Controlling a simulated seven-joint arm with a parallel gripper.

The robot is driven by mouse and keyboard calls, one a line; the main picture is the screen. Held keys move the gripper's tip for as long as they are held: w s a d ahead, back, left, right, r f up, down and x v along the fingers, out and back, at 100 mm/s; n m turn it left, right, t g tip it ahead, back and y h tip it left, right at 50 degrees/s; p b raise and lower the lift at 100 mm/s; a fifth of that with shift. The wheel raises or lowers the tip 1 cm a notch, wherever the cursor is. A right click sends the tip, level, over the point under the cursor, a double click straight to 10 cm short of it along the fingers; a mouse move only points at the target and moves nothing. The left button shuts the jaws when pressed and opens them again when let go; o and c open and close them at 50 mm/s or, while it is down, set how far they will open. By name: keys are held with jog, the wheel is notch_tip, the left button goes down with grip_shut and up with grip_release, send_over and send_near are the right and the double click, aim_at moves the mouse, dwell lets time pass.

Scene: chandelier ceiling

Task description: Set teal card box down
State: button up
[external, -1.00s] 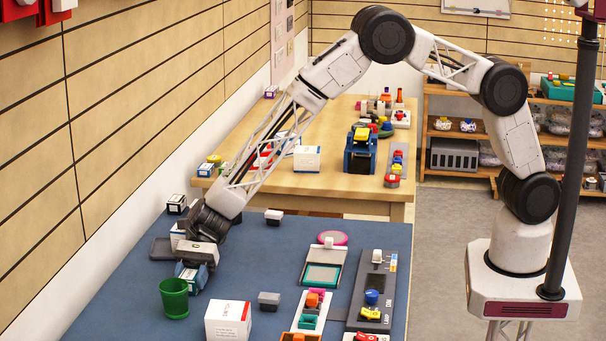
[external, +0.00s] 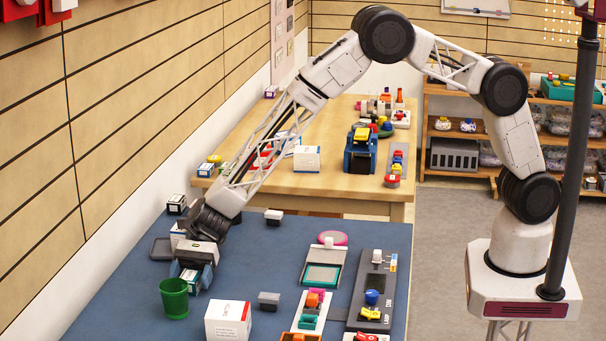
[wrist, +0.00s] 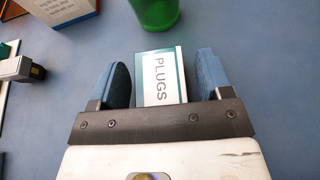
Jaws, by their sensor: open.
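The teal card box (wrist: 160,78), white with a teal edge and the word PLUGS, lies on the blue table top between my gripper's fingers in the wrist view. My gripper (wrist: 163,80) is open, with a gap on each side of the box. In the external view my gripper (external: 193,275) is low over the table's left part, and the box (external: 190,278) shows partly behind the fingers. The box's near end is hidden by the gripper body.
A green cup (external: 174,299) stands close in front of the gripper. A white box (external: 228,321) and a small grey block (external: 269,301) stand to the right. A dark tray (external: 160,249) lies left of the wrist. Blue table between the grey block and teal pad (external: 322,276) is clear.

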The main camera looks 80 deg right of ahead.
jog(key=v, duration=1.2)
dwell(0.7)
jog(key=shift+s+d+r, duration=0.15)
jog(key=shift+s+r, duration=0.05)
jog(key=shift+r, duration=0.25)
jog(key=s+d+r+n+h, duration=0.3)
jog(key=s+d+r+n, duration=0.2)
jog(key=s+d+r, duration=0.55)
jog(key=s+d+r+n+h, duration=0.45)
jog(key=s+d+r, duration=0.25)
jog(key=s+r, duration=0.65)
jog(key=s+d+n+t+h, duration=0.1)
jog(key=s+d, duration=0.4)
jog(key=s, duration=0.5)
jog(key=s+d+n+h, duration=0.3)
jog(key=s+d, duration=0.3)
jog(key=s, duration=0.3)
jog(key=s+d+r+n+t+h, duration=0.1)
jog(key=s+d+n, duration=0.3)
jog(key=s, duration=0.6)
jog(key=shift+s+d+t+h, duration=0.3)
jog(key=shift+d+h, duration=0.35)
jog(key=shift+d, duration=0.15)
